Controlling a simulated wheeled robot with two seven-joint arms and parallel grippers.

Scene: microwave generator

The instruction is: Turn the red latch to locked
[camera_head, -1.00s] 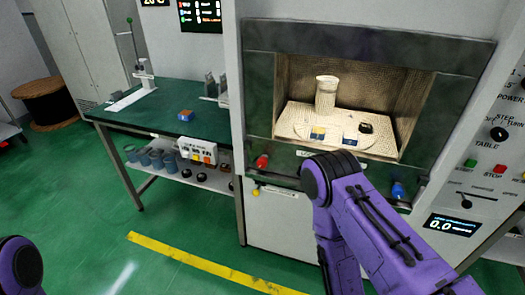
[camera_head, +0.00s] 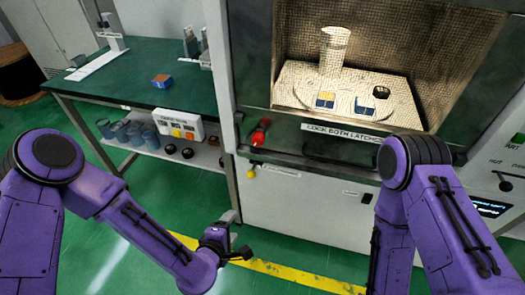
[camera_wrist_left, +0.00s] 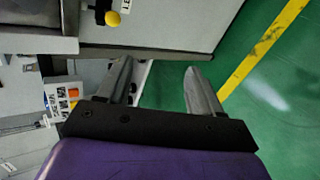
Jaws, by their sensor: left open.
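The red latch (camera_head: 260,132) sits on the front frame of the microwave cabinet, at the left below the open chamber. It is tilted, and a plate reading "LOCK BOTH LATCH..." (camera_head: 341,133) is to its right. My left gripper (camera_head: 238,235) is open and empty, low in front of the cabinet, below and apart from the latch. In the left wrist view its two fingers (camera_wrist_left: 160,75) are spread with nothing between them. The red latch is not seen in that view. My right arm is at the right; its gripper is out of view.
A yellow knob (camera_head: 251,173) is below the latch; a yellow knob also shows in the left wrist view (camera_wrist_left: 112,18). A green-topped bench (camera_head: 115,85) stands left of the cabinet. The chamber holds a turntable (camera_head: 345,102) with several items. The floor in front is clear.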

